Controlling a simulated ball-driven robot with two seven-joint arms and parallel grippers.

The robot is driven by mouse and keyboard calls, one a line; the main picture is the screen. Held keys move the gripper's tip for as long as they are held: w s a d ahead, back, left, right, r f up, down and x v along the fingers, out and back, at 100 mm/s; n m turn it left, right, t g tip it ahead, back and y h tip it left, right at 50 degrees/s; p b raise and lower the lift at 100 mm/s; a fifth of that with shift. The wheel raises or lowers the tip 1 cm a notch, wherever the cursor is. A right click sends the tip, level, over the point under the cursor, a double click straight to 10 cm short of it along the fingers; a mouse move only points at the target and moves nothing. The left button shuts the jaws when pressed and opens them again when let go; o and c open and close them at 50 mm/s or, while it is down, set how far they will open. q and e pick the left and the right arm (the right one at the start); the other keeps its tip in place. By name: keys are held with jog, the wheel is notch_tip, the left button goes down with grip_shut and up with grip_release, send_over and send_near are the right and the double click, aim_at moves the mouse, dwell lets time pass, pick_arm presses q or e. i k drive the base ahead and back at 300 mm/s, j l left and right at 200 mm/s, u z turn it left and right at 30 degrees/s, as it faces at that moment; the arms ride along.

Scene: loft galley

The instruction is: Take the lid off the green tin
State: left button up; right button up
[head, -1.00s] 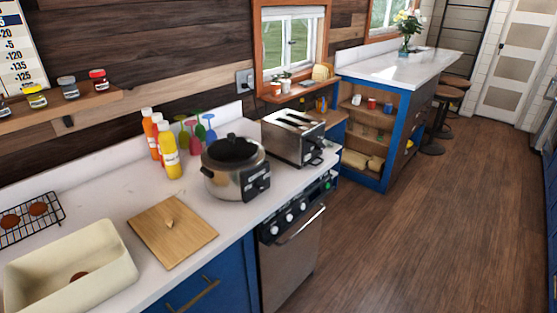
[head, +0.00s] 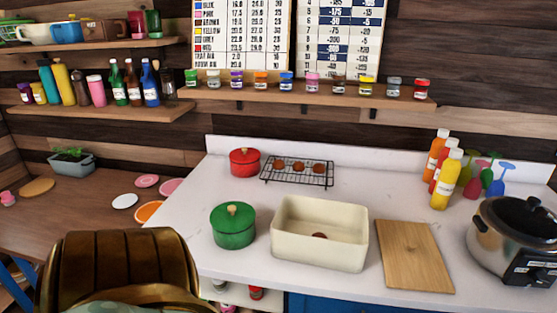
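The green tin (head: 232,230) stands upright on the white counter, left of the cream basin. Its green lid (head: 233,215) sits on top with a light wooden knob in the middle. Neither of my grippers shows in the head view. A large ribbed bronze-coloured shape fills the lower left, in front of the counter's left end; I cannot tell what it is.
The cream basin (head: 320,253) stands right beside the green tin. A red lidded pot (head: 245,162) and a wire rack (head: 297,172) stand behind. A cutting board (head: 414,257) and a cooker (head: 515,240) are to the right.

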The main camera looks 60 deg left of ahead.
aim_at(232, 217)
jog(key=u, duration=2.25)
